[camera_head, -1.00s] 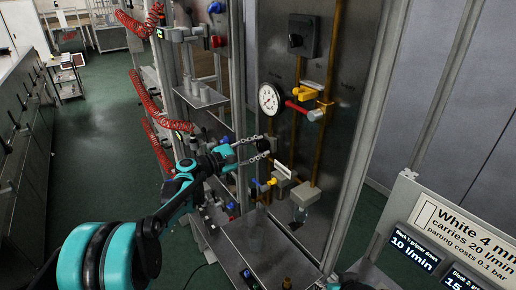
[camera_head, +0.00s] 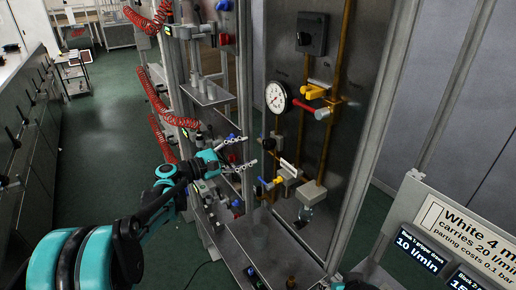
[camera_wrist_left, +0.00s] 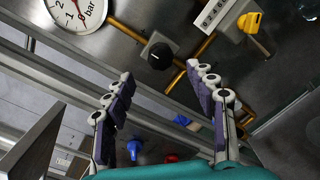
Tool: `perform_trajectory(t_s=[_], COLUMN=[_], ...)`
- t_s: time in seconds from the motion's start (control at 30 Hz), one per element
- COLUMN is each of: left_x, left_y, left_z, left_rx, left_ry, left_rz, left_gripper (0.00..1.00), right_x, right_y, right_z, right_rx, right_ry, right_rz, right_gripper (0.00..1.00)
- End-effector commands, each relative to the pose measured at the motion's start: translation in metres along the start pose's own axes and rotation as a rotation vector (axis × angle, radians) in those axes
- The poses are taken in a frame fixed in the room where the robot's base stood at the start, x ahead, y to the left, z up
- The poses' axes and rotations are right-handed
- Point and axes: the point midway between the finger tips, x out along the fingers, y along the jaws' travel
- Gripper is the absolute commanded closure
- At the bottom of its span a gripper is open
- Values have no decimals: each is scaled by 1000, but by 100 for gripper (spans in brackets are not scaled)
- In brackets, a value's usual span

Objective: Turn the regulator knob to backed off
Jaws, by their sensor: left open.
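The knob's setting is too small to read.
A white pressure gauge (camera_head: 277,97) sits above the knob. A yellow-handled valve (camera_head: 316,90) and a red lever (camera_head: 302,104) are to its right. A blue-handled valve (camera_head: 272,183) is below. Metal frame posts (camera_head: 245,80) stand left of the panel.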

Motion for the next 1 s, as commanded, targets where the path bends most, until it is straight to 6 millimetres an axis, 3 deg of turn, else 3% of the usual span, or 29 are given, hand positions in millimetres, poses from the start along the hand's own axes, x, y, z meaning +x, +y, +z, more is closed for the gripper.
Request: perform_trajectory(t_s=[0.1,0.3,0.73,0.87,1.0], left_x=[-23,-42,-45,-47,-65], left_y=[0,0,-7,-42,-110], left_z=[0,0,2,8,15], left_rx=[0,0,19,131,366], left_ry=[1,0,14,93,232], left_rz=[1,0,-16,-100,-276], left_gripper=[44,44,44,44,44], right_x=[0,0,2,12,28], right_y=[0,0,0,0,0], right_z=[0,0,2,8,20], right_rx=[0,0,0,0,0], right_ry=[0,0,0,0,0], right_rz=[0,0,0,0,0], right_gripper=[60,60,60,60,60])
